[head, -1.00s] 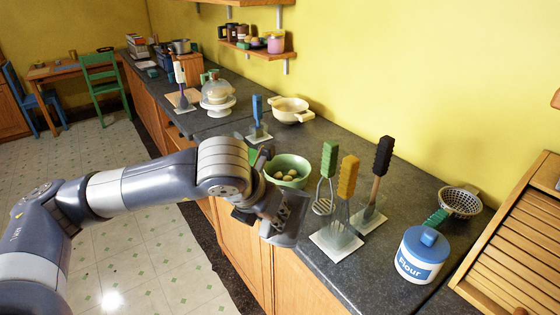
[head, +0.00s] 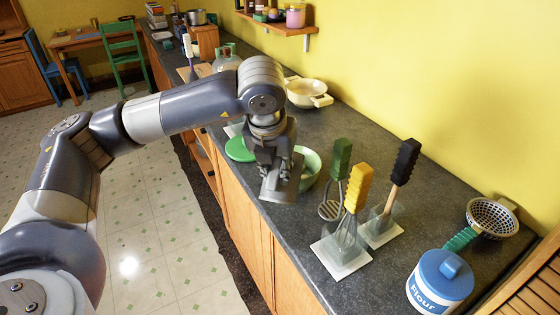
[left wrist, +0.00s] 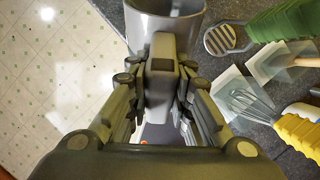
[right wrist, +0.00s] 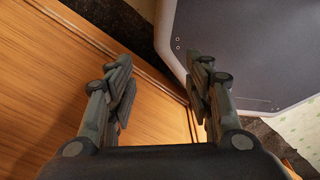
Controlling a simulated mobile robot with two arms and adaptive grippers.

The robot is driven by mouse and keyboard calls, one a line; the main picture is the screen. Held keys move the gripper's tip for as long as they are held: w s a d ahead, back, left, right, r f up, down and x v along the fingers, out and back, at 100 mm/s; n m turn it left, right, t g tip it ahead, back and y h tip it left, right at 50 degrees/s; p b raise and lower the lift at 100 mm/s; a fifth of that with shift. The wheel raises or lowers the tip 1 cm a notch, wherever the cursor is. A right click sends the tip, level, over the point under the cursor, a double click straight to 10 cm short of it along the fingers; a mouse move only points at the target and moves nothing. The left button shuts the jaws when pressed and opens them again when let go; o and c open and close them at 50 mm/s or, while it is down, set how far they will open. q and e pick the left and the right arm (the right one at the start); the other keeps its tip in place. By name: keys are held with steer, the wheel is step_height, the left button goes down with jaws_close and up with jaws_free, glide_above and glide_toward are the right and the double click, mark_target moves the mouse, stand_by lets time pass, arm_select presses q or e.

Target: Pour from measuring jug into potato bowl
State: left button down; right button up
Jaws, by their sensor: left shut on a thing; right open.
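The green potato bowl (head: 311,168) stands on the counter just behind and right of the jug. The gripper and jug hide much of the bowl, and its contents do not show now. I cannot tell the jug's exact tilt or contents. My right gripper (right wrist: 160,90) is open and empty, facing a wooden cabinet front.
A flour canister (head: 438,285) and colander (head: 491,218) are farther right. A white pan (head: 307,93) and green disc (head: 239,149) are behind.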

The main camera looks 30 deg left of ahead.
arm_select(q)
steer(key=shift+x, duration=1.1)
steer(key=r+g+p, duration=0.1)
steer(key=p, duration=0.2)
steer(key=shift+w+r, duration=0.25)
steer(key=shift+w+r+p, duration=0.1)
steer(key=shift+r+p, duration=0.05)
steer(key=shift+p, duration=0.45)
steer(key=r+g+p, duration=0.1)
steer(key=p, duration=0.1)
steer(key=w+g+p, duration=0.1)
steer(key=p, duration=0.2)
steer(key=shift+w+a+r+h, duration=0.15)
steer(key=shift+r+h, duration=0.25)
steer(key=shift+f+b, duration=1.2)
steer(key=shift+w+a+r+g+p, duration=0.15)
steer(key=shift+r+g+p, duration=0.15)
steer(key=shift+r+p, duration=0.25)
steer(key=g+p, duration=0.1)
steer(key=w+r+p, duration=0.1)
steer(key=shift+w+a+r+g+h+p, duration=0.1)
steer(key=shift+w+g+h+p, duration=0.2)
steer(key=shift+g+p, duration=0.1)
steer(key=shift+w, duration=0.1)
steer(key=shift+a, duration=0.1)
arm_select(e)
step_height(320, 180, up, 10)
steer(key=w, duration=0.1)
steer(key=shift+r, duration=0.2)
steer(key=shift+w, duration=0.1)
